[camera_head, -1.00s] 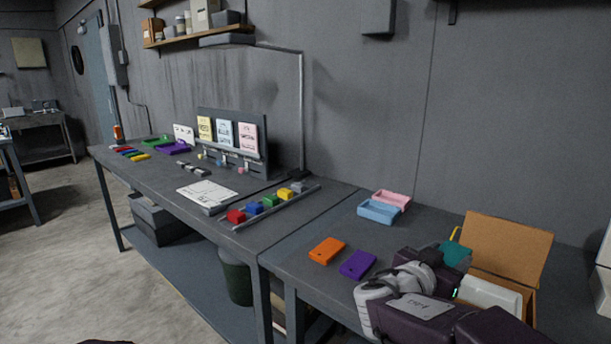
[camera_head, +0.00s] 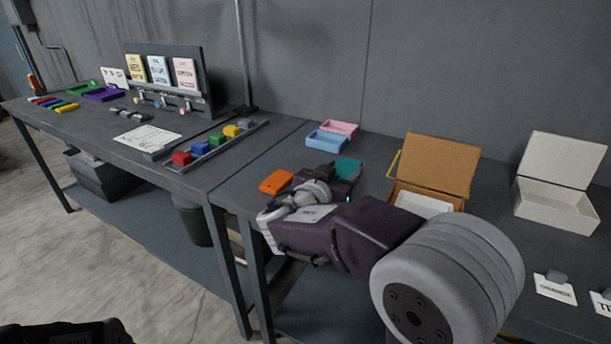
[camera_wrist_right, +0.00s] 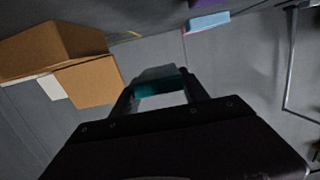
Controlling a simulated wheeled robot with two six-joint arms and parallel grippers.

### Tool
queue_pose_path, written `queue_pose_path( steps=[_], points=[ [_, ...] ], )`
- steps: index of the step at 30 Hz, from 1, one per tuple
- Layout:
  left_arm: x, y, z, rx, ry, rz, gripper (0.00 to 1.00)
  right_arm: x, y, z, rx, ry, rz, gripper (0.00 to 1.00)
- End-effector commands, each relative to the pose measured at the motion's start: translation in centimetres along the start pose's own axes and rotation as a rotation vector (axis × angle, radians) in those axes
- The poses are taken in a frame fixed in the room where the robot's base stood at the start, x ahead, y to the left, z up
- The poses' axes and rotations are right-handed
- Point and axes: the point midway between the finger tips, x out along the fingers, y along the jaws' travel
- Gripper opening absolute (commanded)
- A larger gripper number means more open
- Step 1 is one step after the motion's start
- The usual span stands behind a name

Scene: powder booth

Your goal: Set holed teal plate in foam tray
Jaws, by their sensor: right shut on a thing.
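The teal plate (camera_head: 348,168) is shut in my right gripper (camera_head: 340,181), over the back part of the right bench. It also shows in the right wrist view (camera_wrist_right: 158,84) between the two fingers; no hole can be made out. The plate is right of and nearer than the blue tray (camera_head: 326,141), and left of an open cardboard box (camera_head: 437,163). A white insert (camera_head: 424,205) lies in that box; I cannot tell for sure whether it is the foam tray.
An orange plate (camera_head: 276,181) lies left of my right gripper. A pink tray (camera_head: 342,128) is behind the blue one. An open white box (camera_head: 556,201) and label cards (camera_head: 555,289) are at the right. Coloured blocks (camera_head: 216,140) line the left bench.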

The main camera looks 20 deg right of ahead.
Motion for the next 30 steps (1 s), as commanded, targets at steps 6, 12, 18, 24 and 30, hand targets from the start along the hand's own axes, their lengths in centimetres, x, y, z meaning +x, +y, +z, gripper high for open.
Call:
queue_pose_path(
  steps=[6,12,18,24,30],
  points=[
    [1.0,0.0,0.1,0.000,0.000,0.000,0.33,0.6,0.0,4.1,-0.004,-0.001,0.001,0.03],
    [1.4,0.0,0.1,0.000,0.000,0.000,0.33,0.9,0.0,5.8,-0.006,-0.002,0.001,0.03],
    [3.4,-0.1,0.4,0.000,-0.001,0.000,0.33,1.3,0.0,9.1,-0.001,0.000,0.000,0.03],
    [3.1,-0.1,0.3,0.000,0.000,0.000,0.33,1.3,0.0,8.8,-0.001,0.000,0.000,0.03],
    [3.7,-0.1,0.4,0.000,0.000,0.000,0.33,1.4,0.0,9.1,0.000,0.000,0.000,0.03]
  ],
)
